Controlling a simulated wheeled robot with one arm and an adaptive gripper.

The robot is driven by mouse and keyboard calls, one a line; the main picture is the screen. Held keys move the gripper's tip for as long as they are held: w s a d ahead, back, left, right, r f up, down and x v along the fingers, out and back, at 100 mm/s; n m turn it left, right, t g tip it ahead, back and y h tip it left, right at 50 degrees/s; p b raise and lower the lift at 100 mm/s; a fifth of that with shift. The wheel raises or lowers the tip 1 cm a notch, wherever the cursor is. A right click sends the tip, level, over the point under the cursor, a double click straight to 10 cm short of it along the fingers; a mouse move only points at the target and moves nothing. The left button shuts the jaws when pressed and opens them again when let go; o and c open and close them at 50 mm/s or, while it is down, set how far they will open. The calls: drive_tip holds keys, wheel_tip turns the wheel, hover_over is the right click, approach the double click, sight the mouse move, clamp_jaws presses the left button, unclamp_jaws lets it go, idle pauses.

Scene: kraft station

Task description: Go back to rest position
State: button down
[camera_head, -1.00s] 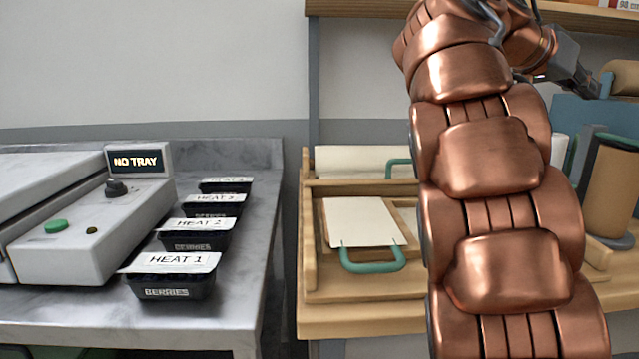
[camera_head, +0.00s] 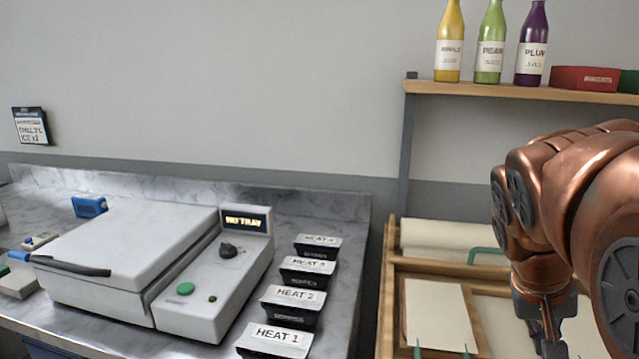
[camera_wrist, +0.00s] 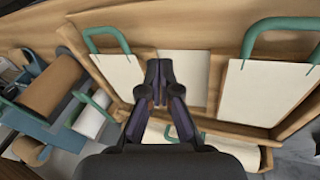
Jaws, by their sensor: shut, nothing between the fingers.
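My gripper (camera_head: 548,346) hangs at the lower right in the head view, pointing down from my copper arm. In the wrist view my gripper (camera_wrist: 160,75) is shut with nothing between its fingers. It is over a wooden tray (camera_wrist: 215,125) that holds cream paper bags with green handles. One bag (camera_wrist: 265,92) lies to the right of the fingers and another bag (camera_wrist: 117,78) to the left. The height of the fingertips above the tray is hard to tell.
A metal counter (camera_head: 335,235) at left carries a white sealing machine (camera_head: 130,245) reading "NO TRAY" and several black lidded trays, the nearest labelled HEAT 1 (camera_head: 275,340). A shelf (camera_head: 500,91) with bottles stands above the wooden bench. Rolls (camera_wrist: 50,80) lie left in the wrist view.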

drive_tip(key=s+a+f+n+g+y+p, duration=0.1)
drive_tip(key=s+a+f+n+y+p, duration=0.1)
drive_tip(key=s+a+p, duration=0.2)
drive_tip(key=s+a+f+n+g+y+p, duration=0.1)
drive_tip(key=s+a+p, duration=0.3)
drive_tip(key=s+a, duration=0.6)
drive_tip(key=shift+s+a+f+n+y+p, duration=0.2)
drive_tip(key=shift+a+f+n+y+p, duration=0.2)
drive_tip(key=shift+a+f+n+y, duration=0.4)
drive_tip(key=shift+a+r, duration=0.15)
drive_tip(key=shift+r, duration=0.1)
